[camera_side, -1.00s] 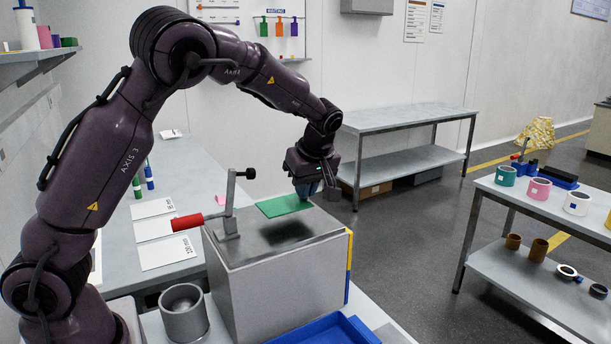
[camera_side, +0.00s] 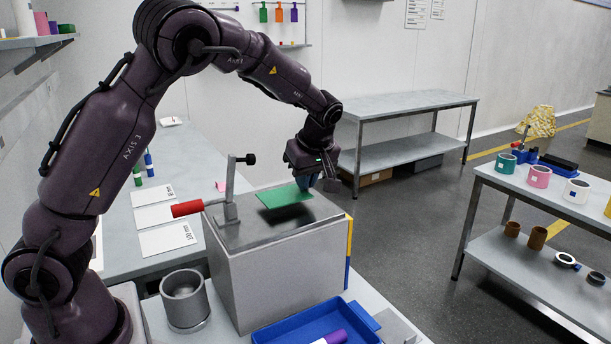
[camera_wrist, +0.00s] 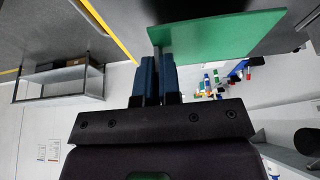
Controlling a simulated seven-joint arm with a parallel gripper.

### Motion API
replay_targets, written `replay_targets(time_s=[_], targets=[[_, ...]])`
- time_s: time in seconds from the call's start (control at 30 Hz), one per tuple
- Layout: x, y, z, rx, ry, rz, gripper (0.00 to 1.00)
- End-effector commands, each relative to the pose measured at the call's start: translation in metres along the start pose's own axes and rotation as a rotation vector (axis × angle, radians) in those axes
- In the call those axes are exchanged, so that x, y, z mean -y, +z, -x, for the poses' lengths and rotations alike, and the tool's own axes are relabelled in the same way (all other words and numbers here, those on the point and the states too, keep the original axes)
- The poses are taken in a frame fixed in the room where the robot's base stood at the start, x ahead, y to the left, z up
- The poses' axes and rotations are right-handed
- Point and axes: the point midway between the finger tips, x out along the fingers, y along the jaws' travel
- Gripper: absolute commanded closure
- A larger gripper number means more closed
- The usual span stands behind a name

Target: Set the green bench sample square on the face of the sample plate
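The green bench sample (camera_side: 284,196) is a thin flat rectangle. My gripper (camera_side: 304,183) holds it by one edge, above the grey top face (camera_side: 256,234) of a metal block, which looks like the sample plate. A dark shadow lies on the face below, with a gap between; the sample looks slightly tilted in the side view. In the wrist view the blue fingers (camera_wrist: 157,68) are close together on the edge of the green sample (camera_wrist: 225,38). The sample hides part of the face there.
A grey cup (camera_side: 184,300) and a blue tray (camera_side: 300,322) with a purple marker sit in front. White cards (camera_side: 166,238) lie on the left bench.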

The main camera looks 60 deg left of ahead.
Motion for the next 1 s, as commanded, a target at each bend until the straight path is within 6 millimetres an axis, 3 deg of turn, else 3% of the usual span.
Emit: replay_targets(time_s=[0.6,1.0], targets=[[0.001,0.007,-0.018,0.000,-0.003,0.000,1.00],[0.000,0.007,-0.017,0.000,-0.002,0.000,1.00]])
